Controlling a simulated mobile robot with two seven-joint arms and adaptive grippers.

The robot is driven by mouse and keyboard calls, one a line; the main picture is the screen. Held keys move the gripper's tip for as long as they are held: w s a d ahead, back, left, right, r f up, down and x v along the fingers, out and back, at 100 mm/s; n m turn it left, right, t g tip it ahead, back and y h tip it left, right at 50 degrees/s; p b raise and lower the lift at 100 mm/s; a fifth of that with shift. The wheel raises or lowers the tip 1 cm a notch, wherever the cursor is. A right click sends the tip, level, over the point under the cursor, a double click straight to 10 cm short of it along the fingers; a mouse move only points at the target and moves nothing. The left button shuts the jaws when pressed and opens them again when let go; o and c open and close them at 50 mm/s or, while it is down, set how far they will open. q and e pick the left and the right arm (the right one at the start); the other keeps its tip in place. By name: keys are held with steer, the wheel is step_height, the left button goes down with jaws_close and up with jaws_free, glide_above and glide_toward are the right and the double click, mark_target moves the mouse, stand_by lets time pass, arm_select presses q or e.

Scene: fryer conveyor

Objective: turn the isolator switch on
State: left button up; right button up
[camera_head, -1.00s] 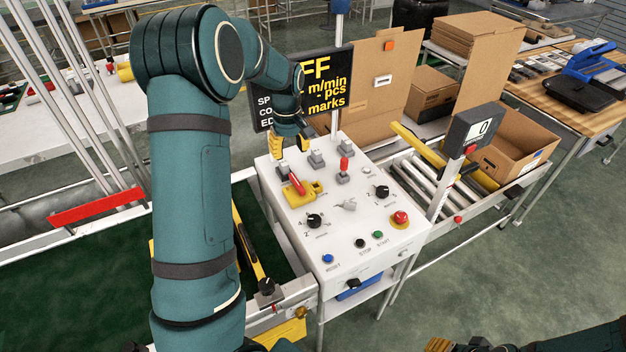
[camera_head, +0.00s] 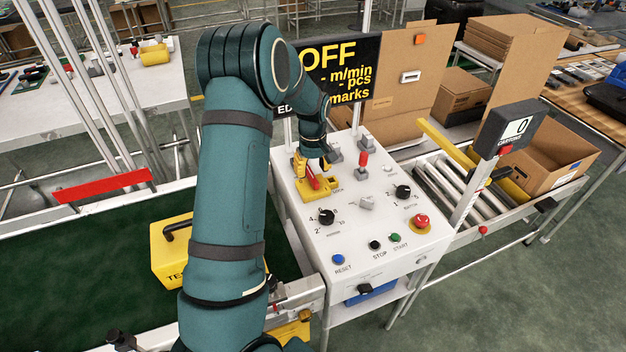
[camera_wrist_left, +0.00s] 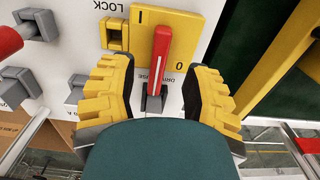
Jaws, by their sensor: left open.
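The isolator switch is a red handle (camera_head: 313,180) on a yellow plate (camera_head: 324,193) at the left of the white control panel. In the left wrist view, the red handle (camera_wrist_left: 161,55) lies across the yellow plate (camera_wrist_left: 190,25), which is marked I and 0. My left gripper (camera_head: 313,168) is at the switch, partly covering it in the head view. In the left wrist view, its yellow-padded fingers (camera_wrist_left: 160,80) are open, one on each side of the handle's lower part, with visible gaps. My right gripper is out of view.
The panel also carries an upright red-tipped lever (camera_head: 363,160), black knobs (camera_head: 326,217) and a red emergency button (camera_head: 421,222). A black display (camera_head: 345,72) behind reads OFF. A yellow padlock-like fitting (camera_wrist_left: 117,36) sits beside the switch plate. Cardboard boxes (camera_head: 550,160) stand right.

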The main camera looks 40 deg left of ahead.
mark_target(313, 177)
arm_select(q)
steer(key=shift+f, duration=2.05)
steer(key=shift+o, duration=0.2)
jaws_close()
